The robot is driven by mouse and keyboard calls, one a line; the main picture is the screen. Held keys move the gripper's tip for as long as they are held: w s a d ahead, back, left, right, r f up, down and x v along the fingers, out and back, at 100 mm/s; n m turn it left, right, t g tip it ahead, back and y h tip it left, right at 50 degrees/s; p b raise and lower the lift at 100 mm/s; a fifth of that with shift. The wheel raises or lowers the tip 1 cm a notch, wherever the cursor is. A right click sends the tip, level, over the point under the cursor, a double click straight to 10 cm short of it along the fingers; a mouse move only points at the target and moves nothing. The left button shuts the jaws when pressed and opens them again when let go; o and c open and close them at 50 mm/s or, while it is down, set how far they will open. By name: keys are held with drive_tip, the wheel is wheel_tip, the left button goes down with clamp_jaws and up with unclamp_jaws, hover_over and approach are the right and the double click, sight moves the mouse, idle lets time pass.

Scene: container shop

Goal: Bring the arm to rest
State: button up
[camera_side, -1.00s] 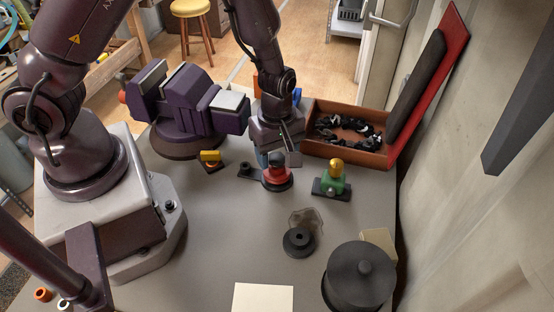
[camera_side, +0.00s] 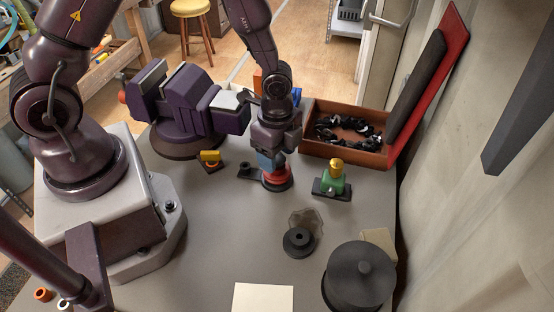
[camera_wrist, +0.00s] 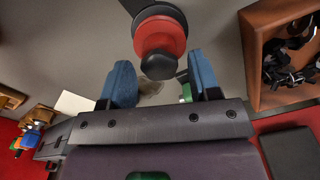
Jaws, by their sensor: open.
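My gripper (camera_side: 270,161) hangs over the bench, pointing down. In the side view it overlaps the upper part of a red object with a dark base (camera_side: 277,179) and hides its black top. In the wrist view my gripper (camera_wrist: 162,72) has two blue fingers spread wide apart. The red object with its black knob (camera_wrist: 160,42) shows just beyond the fingertips, and nothing is held between them. I cannot tell whether a finger touches it.
A purple vise (camera_side: 186,105) stands behind left. An open brown box (camera_side: 345,158) of dark parts lies behind right.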

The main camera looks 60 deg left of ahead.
drive_tip(key=n, duration=0.3)
drive_tip(key=shift+n, duration=0.3)
drive_tip(key=c, duration=0.9)
drive_tip(key=shift+n, duration=1)
drive_tip(key=shift+c, duration=0.8)
drive_tip(key=n, duration=0.5)
clamp_jaws()
drive_tip(key=n, duration=1.3)
drive_tip(key=shift+n, duration=0.3)
drive_tip(key=n, duration=0.9)
drive_tip(key=shift+n, duration=0.4)
drive_tip(key=n, duration=0.3)
drive_tip(key=shift+r+n, duration=0.1)
drive_tip(key=shift+n, duration=0.2)
drive_tip(key=o, duration=1.2)
unclamp_jaws()
drive_tip(key=shift+c, duration=0.7)
